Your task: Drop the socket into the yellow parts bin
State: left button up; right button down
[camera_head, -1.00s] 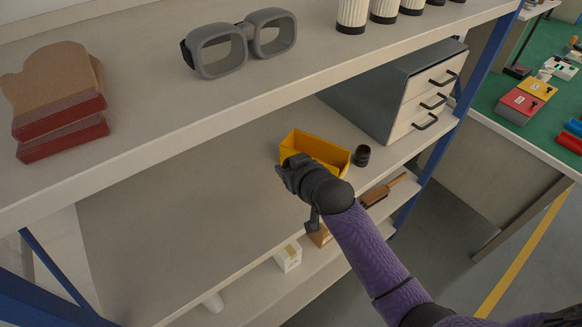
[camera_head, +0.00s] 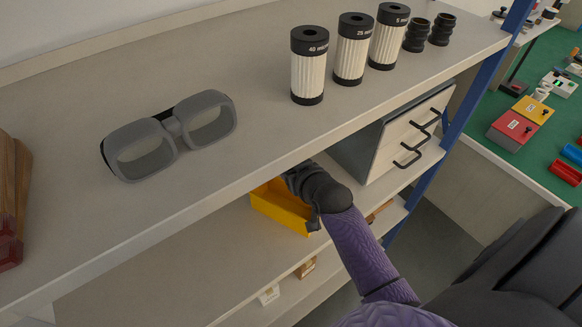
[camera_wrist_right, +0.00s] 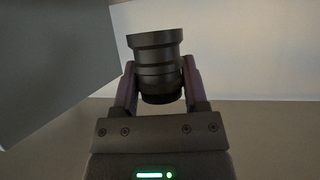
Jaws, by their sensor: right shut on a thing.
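The black ribbed socket (camera_wrist_right: 154,62) is between the fingers of my right gripper (camera_wrist_right: 160,88) in the right wrist view. The gripper is shut on it and the socket stands roughly upright. In the head view the right gripper (camera_head: 300,178) is under the front edge of the top shelf, at the yellow parts bin (camera_head: 282,208). The gripper and the shelf edge hide part of the bin and its inside. The socket cannot be made out in the head view. My left gripper is not in view.
The top shelf (camera_head: 220,180) overhangs the bin and bears grey goggles (camera_head: 168,133), white filter cartridges (camera_head: 309,75) and two black ribbed pieces (camera_head: 417,36). A drawer cabinet (camera_head: 408,137) stands right of the bin. The lower shelf (camera_head: 190,255) left of the bin is clear.

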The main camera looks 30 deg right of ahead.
notch_tip(320, 180, down, 2)
jog(key=shift+f+b, duration=0.1)
jog(key=shift+b, duration=0.55)
jog(key=shift+r, duration=0.2)
grip_release()
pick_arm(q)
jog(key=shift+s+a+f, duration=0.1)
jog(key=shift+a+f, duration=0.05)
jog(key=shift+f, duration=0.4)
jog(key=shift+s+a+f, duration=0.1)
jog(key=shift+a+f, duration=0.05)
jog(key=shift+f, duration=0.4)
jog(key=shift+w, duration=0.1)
pick_arm(e)
jog(key=shift+s+r, duration=0.1)
pick_arm(q)
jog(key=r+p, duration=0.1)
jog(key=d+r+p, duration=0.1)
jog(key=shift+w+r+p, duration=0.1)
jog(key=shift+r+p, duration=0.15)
jog(key=shift+p, duration=0.15)
pick_arm(e)
jog(key=v, duration=0.9)
jog(key=shift+s+a+r, duration=0.1)
jog(key=shift+s+r, duration=0.05)
jog(key=shift+s, duration=0.2)
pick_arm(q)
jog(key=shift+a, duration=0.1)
